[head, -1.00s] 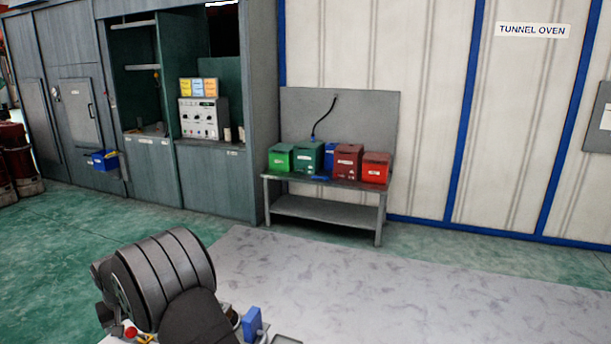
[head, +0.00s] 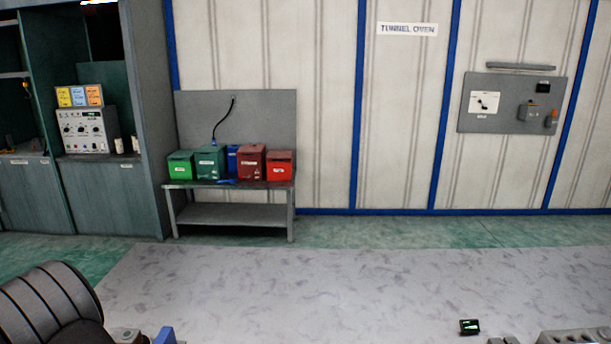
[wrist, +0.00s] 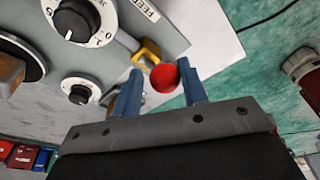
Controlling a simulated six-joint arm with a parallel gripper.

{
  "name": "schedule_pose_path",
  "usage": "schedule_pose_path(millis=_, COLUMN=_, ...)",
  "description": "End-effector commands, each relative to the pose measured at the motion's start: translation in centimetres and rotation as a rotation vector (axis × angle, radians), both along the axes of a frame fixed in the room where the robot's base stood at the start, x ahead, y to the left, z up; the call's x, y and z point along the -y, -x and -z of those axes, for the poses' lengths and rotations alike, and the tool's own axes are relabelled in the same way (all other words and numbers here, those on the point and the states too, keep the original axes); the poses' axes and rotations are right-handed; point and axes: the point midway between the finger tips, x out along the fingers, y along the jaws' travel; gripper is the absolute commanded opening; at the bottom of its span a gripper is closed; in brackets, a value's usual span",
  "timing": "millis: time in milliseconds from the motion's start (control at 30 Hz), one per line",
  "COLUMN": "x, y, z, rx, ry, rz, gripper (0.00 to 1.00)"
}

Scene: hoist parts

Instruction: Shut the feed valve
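In the wrist view, a grey control panel (wrist: 130,60) fills the upper left, tilted in the picture. A label at the top edge, partly cut off, seems to read "FEED" (wrist: 142,8). Beside it is a black knob on a white round dial (wrist: 72,18). A smaller black knob (wrist: 80,92) lies below it. I cannot tell for sure which control is the feed valve. My gripper (wrist: 161,70) has two blue fingers held apart.
In the head view, a bench (head: 230,186) carries several coloured boxes. A grey wall panel (head: 512,120) hangs at right. A small black display (head: 469,327) is at the bottom. The floor between is clear.

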Motion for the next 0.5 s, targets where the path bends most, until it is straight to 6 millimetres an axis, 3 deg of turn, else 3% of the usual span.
schedule_pose_path(millis=500, x=0.1, y=-2.1, z=-0.4, rx=0.000, ry=0.002, rz=0.001, gripper=0.38)
